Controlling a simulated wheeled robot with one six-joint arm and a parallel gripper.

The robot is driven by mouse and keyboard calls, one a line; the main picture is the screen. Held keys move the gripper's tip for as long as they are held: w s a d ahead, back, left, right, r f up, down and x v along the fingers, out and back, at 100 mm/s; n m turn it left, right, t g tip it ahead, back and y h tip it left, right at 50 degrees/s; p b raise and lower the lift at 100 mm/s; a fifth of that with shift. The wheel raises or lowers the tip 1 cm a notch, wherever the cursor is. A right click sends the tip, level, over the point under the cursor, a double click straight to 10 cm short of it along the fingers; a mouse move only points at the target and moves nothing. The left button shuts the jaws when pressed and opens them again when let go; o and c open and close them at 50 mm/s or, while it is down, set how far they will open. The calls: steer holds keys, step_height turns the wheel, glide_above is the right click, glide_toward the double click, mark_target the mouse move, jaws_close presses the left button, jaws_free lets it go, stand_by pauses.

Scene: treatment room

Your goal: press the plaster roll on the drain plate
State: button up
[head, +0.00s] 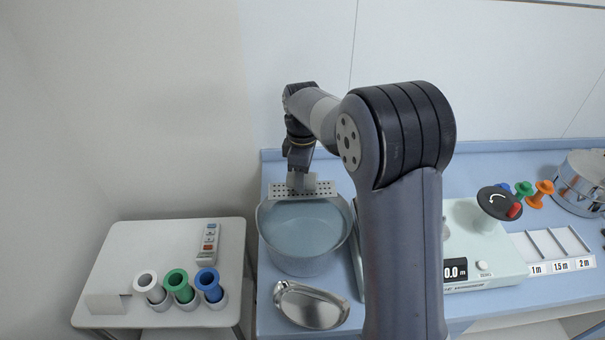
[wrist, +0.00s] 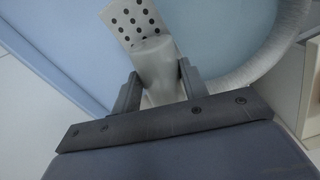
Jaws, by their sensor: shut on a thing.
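The perforated drain plate (head: 290,190) lies across the far rim of the water basin (head: 303,254). My gripper (head: 301,183) is over the plate. It is shut on the pale plaster roll (head: 309,182). In the wrist view the roll (wrist: 158,68) sits between the two dark fingers of my gripper (wrist: 157,88), and the holed drain plate (wrist: 135,18) shows beyond it. The roll is at or just above the plate; I cannot tell whether they touch.
A metal kidney dish (head: 312,305) lies in front of the basin. A pale device (head: 490,240) with a black crank knob stands right of my arm. A side trolley (head: 150,245) at the left holds white, green and blue spools. A steel pot (head: 582,182) stands far right.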

steer(key=shift+f+b, duration=0.35)
steer(key=shift+f, duration=0.25)
steer(key=shift+s+f, duration=0.1)
steer(key=shift+f, duration=0.15)
stand_by(0.7)
steer(key=shift+r, duration=0.1)
steer(key=shift+r+p, duration=2.85)
steer(key=shift+r, duration=0.75)
